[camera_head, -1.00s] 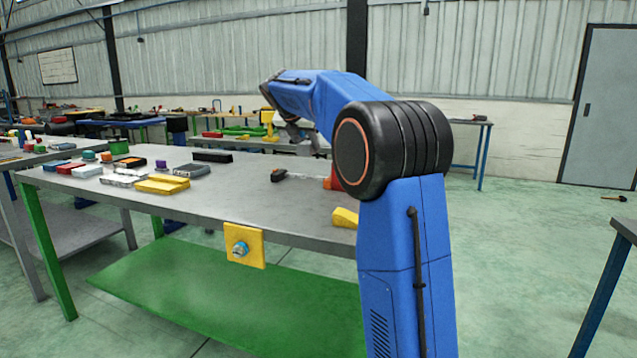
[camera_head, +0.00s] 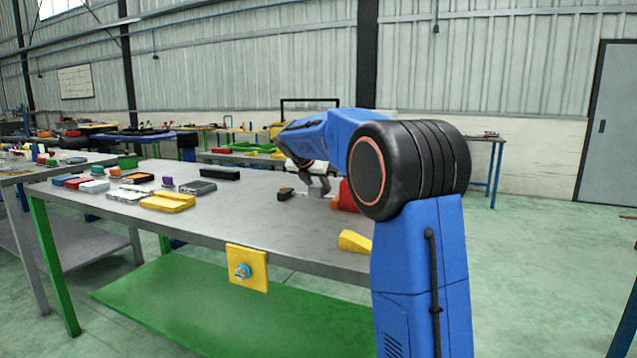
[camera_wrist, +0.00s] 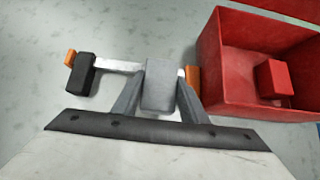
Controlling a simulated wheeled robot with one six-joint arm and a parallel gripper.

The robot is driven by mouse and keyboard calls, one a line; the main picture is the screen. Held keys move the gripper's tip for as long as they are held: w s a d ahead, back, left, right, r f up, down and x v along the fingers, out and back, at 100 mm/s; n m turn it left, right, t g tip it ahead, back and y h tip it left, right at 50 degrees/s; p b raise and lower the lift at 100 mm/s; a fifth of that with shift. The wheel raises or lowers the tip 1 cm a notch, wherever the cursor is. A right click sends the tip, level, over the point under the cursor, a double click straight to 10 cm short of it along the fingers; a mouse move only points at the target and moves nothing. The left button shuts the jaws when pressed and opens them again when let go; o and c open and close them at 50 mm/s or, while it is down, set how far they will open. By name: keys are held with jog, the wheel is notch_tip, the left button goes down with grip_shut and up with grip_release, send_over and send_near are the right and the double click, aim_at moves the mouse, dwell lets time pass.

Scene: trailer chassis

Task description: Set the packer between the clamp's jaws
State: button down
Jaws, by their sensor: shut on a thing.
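My gripper (camera_wrist: 158,95) is shut on a grey block, which I take to be the packer (camera_wrist: 158,86). The clamp lies on the grey bench in the wrist view: a pale bar (camera_wrist: 118,66) with a black and orange end (camera_wrist: 80,73) at left and an orange piece (camera_wrist: 193,76) at right. The held block is over the bar, between these two ends in the picture, nearer the right one. It hides the bar's middle, and I cannot tell whether it touches the clamp. In the head view my gripper (camera_head: 318,185) is low over the bench, right of the clamp's black part (camera_head: 286,194).
A red open bin (camera_wrist: 235,100) with a red block (camera_wrist: 274,78) inside stands close to the right of my gripper. A yellow wedge (camera_head: 355,241) lies near the bench's front edge. Several parts, including a yellow block (camera_head: 168,201), lie at left. The bench's middle is clear.

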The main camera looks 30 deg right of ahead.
aim_at(318, 194)
jog(key=shift+s+a+f, duration=0.1)
jog(key=shift+s+f, duration=0.05)
jog(key=shift+f, duration=1.7)
jog(key=c, duration=1.1)
grip_release()
jog(key=shift+f, duration=0.2)
jog(key=shift+r, duration=0.15)
jog(key=shift+a+r, duration=0.15)
jog(key=shift+r, duration=0.25)
jog(key=v, duration=1.1)
jog(key=shift+s+a+r, duration=0.1)
jog(key=shift+a, duration=0.1)
